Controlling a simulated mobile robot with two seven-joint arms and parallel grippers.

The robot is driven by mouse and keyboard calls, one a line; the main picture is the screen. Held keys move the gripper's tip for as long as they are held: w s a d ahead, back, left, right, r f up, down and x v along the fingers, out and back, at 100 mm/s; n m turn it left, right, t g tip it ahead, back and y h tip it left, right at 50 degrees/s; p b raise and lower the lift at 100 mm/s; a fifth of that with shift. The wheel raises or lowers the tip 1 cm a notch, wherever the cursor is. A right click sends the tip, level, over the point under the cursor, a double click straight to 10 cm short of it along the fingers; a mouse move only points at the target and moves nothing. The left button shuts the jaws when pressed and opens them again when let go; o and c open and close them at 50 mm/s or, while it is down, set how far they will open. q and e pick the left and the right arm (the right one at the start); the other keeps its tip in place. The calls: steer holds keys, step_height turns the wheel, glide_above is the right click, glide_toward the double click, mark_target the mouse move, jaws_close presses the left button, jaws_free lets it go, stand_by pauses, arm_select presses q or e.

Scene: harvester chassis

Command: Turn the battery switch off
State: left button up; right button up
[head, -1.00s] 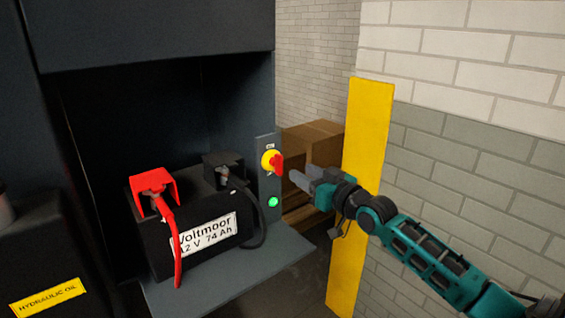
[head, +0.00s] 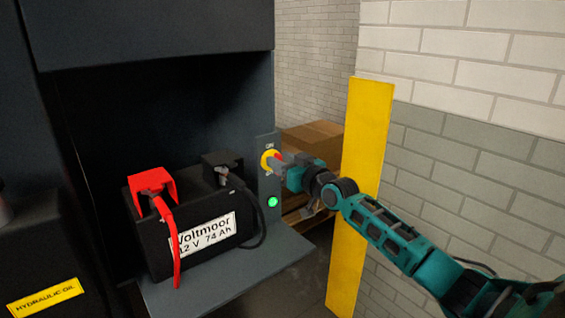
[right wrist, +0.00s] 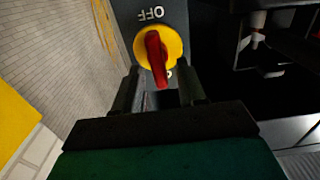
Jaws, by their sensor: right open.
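The battery switch is a red handle on a round yellow disc (head: 266,160), mounted on a narrow grey panel (head: 263,185). In the right wrist view the red handle (right wrist: 156,58) stands nearly upright in the picture. An upside-down OFF label (right wrist: 150,13) shows above the disc, and a second label below it is mostly hidden. My right gripper (head: 282,160) is at the switch from the right, covering much of the handle. In the wrist view its open fingers (right wrist: 158,80) lie either side of the handle's lower end; I cannot tell contact. My left gripper is out of view.
A green light (head: 272,202) glows below the switch. A black battery (head: 160,250) with a red terminal cover (head: 153,184) and cables sits left of it. A yellow post (head: 360,180) stands right, near my arm. A cardboard box (head: 315,138) is behind.

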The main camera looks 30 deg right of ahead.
jaws_close()
steer(key=shift+m, duration=0.3)
steer(key=m, duration=0.5)
steer(key=d+f+m, duration=0.1)
steer(key=m, duration=1.1)
steer(key=shift+d+f+p, duration=0.2)
steer(key=shift+f+p, duration=0.05)
steer(key=shift+p, duration=0.05)
steer(key=shift+m, duration=0.3)
stand_by(0.3)
jaws_free()
